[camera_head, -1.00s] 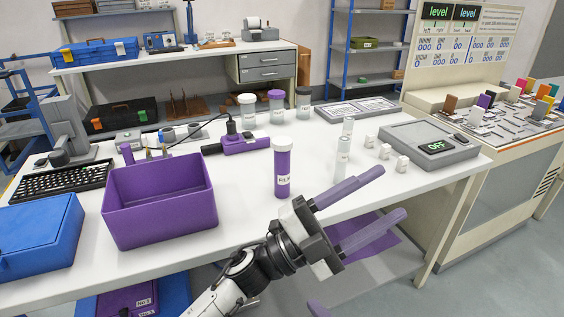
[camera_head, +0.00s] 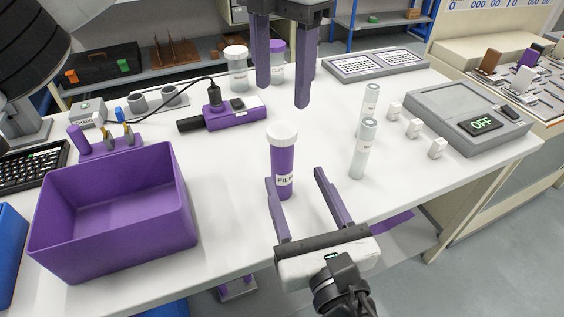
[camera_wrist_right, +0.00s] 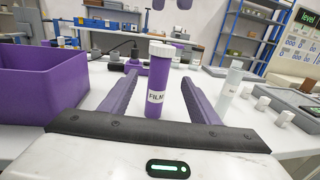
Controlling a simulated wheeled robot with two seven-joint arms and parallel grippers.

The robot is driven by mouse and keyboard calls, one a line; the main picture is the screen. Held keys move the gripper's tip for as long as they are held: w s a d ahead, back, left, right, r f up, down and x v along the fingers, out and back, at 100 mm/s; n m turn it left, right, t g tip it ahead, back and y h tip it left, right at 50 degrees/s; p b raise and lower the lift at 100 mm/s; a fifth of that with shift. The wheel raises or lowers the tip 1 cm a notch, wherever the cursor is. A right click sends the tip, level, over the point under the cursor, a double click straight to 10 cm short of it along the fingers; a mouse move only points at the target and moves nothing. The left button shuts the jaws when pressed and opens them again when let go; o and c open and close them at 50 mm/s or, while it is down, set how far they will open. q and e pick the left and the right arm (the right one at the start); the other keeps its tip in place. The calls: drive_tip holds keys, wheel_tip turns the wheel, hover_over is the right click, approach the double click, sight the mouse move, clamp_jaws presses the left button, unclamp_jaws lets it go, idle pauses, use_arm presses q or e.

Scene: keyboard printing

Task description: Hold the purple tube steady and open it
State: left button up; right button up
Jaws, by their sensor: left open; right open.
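The purple tube (camera_head: 283,166) with a white lid (camera_head: 282,134) and a "FILM" label stands upright on the white table. In the right wrist view the tube (camera_wrist_right: 158,85) stands upright between the two purple fingers, with a gap on each side. My right gripper (camera_head: 294,175) is open and low at the near side of the tube. My left gripper (camera_head: 282,95) is open, pointing down from above, higher than the lid and empty. Its fingers hide part of the jars behind.
A purple bin (camera_head: 115,215) stands to the left. A purple device (camera_head: 235,113) with a cable lies behind the tube. Clear tubes (camera_head: 363,150), small white blocks (camera_head: 413,128) and a grey scale reading "OFF" (camera_head: 457,112) are to the right. Two lidded jars (camera_head: 237,70) stand at the back.

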sight(285, 156)
use_arm(q)
drive_tip(key=shift+s, duration=0.1)
use_arm(e)
drive_tip(key=x, duration=0.9)
drive_tip(key=shift+w+a, duration=0.15)
drive_tip(key=shift+w, duration=0.25)
